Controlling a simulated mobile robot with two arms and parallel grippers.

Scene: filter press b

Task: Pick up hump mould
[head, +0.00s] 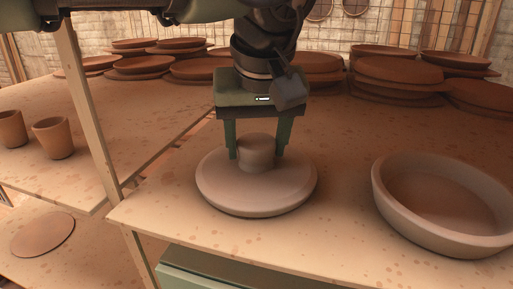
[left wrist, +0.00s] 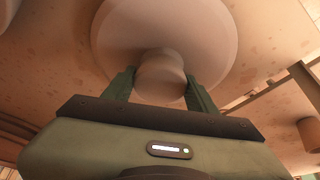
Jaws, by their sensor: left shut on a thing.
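The hump mould (head: 256,190) is a pale, round, shallow dome with a short cylindrical knob on top. It is at the front of the wooden table, near its left corner. My left gripper (head: 257,150) comes down from above with its two green fingers on either side of the knob, shut on it. In the left wrist view the knob (left wrist: 161,78) sits between the fingers, with the mould's wide disc (left wrist: 190,25) beyond it. I cannot tell whether the mould touches the table. My right gripper is not in view.
A wide pale dish (head: 440,235) stands to the right on the same table. Stacks of brown discs (head: 400,75) fill the back. A wooden post (head: 88,110) rises at the left. Two clay cups (head: 52,138) stand on the left table, and a flat disc (head: 43,235) lies lower left.

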